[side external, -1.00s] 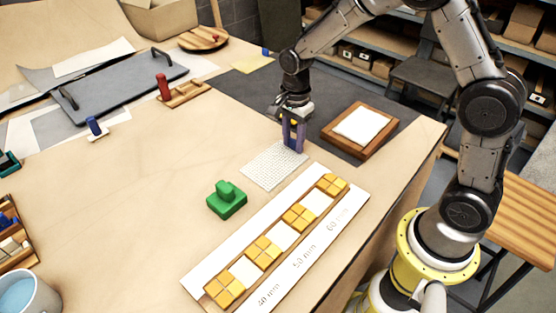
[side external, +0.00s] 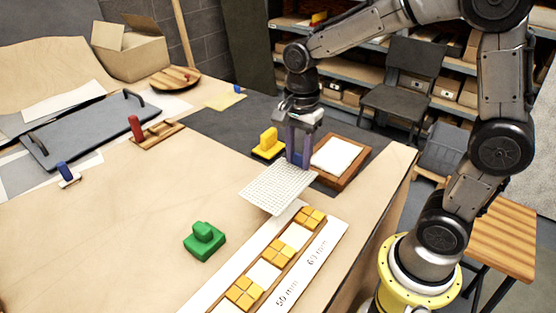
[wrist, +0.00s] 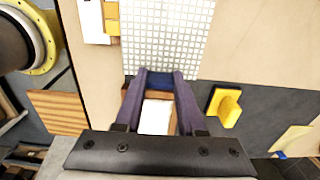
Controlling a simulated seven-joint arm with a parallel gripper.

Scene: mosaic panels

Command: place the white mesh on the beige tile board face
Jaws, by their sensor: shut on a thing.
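The white mesh (side external: 277,187) is a flat square grid sheet. My gripper (side external: 299,163) is shut on its far edge, and the sheet appears to be held above the table. In the wrist view the mesh (wrist: 166,38) extends from the fingers, and a blue piece (wrist: 160,80) shows between the fingertips. A long pale board (side external: 318,262) carries yellow tile groups alternating with white squares and has millimetre markings. It lies just in front of the mesh, which hides its far end in the wrist view. I cannot tell whether this is the beige tile board.
A wooden frame with a white inset (side external: 338,154) lies right of my gripper. A yellow handled block (side external: 268,143) stands left of it on the dark mat. A green handled block (side external: 204,240) stands on the table.

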